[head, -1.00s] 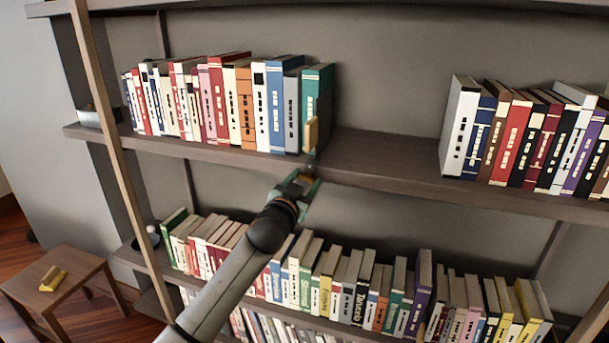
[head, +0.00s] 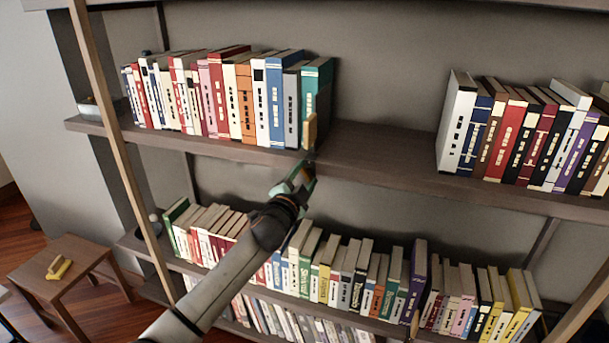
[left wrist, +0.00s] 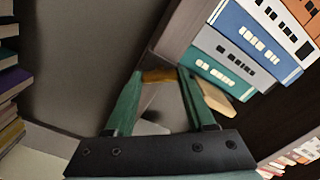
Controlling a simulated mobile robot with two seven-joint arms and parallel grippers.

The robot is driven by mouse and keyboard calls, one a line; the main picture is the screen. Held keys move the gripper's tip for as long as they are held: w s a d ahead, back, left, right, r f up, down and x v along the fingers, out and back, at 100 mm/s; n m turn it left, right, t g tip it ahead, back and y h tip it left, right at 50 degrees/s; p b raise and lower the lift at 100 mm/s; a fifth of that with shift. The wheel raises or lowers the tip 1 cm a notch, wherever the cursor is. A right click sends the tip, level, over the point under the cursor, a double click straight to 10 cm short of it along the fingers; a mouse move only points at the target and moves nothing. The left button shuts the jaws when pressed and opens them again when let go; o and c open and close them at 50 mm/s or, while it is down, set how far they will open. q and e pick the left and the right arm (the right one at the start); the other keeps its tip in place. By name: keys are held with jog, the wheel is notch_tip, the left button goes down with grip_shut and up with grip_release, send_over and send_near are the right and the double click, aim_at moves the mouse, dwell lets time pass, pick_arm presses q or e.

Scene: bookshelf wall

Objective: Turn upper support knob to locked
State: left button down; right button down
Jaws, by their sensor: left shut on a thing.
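The upper support knob (left wrist: 159,76) is a small orange-brown piece at the front edge of the upper shelf. In the left wrist view it lies between the green fingertips of my left gripper (left wrist: 161,73). In the head view my left gripper (head: 304,170) is at that edge, just below the teal end book, and mostly hides the knob. The gripper is shut on the knob, its fingers turned nearly edge-on to the head camera. A light wooden upright piece (head: 310,132) stands just above, against the teal book; it also shows in the left wrist view (left wrist: 214,98). My right gripper is not in view.
The upper shelf (head: 375,158) has a bare stretch between the left book row (head: 225,100) and the right book row (head: 520,135). A lower row of books (head: 340,280) stands beneath my left arm. A small wooden stool (head: 75,262) stands at the lower left.

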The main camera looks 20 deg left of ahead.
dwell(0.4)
pick_arm(q)
jog(key=shift+c, duration=1.2)
grip_release()
jog(key=shift+s, duration=0.15)
jog(key=s, duration=1.2)
jog(key=shift+a, duration=0.25)
jog(key=shift+s+f, duration=0.1)
jog(key=s+d+f+n+g+h, duration=0.1)
jog(key=s+f+n+g, duration=0.1)
jog(key=s+f, duration=0.5)
jog(key=s+d+f+n+g, duration=0.2)
jog(key=s+f+g, duration=0.15)
jog(key=f, duration=0.85)
jog(key=s+f+n+g+p, duration=0.1)
jog(key=s+f+n, duration=0.1)
jog(key=s+f, duration=0.4)
jog(key=s+d+f+n+g, duration=0.1)
jog(key=s+f, duration=0.5)
jog(key=s, duration=0.7)
jog(key=shift+s+f+n+g+h+p, duration=0.15)
jog(key=shift+f+n+g+h+p, duration=0.35)
jog(key=shift+n, duration=0.6)
